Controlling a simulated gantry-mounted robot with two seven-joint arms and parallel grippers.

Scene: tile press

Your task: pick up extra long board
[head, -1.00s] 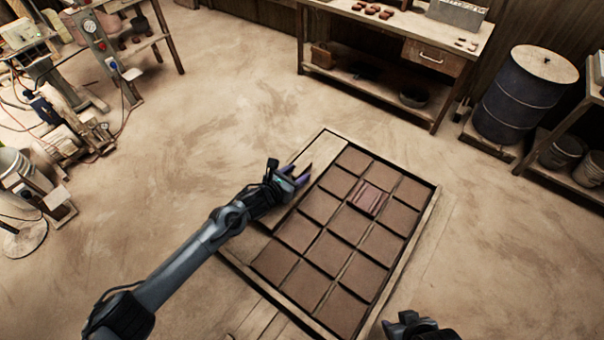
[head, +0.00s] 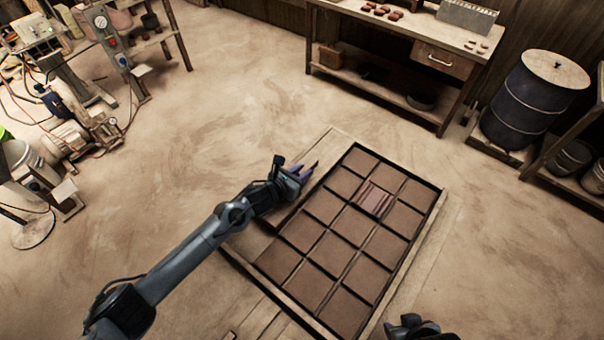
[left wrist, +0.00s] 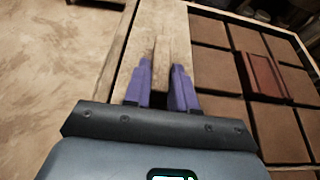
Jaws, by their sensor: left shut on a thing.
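The tile tray (head: 400,287) lies on the floor, with a pale wooden frame and rows of square brown tiles. A long pale board (head: 322,150) runs along its left side. My left gripper (head: 303,174) is over this side, beside the tiles. In the left wrist view, its purple fingers (left wrist: 161,80) are shut on a narrow strip of the pale board (left wrist: 160,52). I cannot tell whether the board is clear of the tray. My right gripper (head: 412,327) shows only in part at the bottom edge, and its fingertips are unclear.
A ridged reddish tile (head: 375,198) lies among the plain ones. A workbench (head: 400,25) with a drawer stands behind. A blue drum (head: 533,100) stands at the right, and machinery with hoses (head: 75,120) at the left. The floor between is open.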

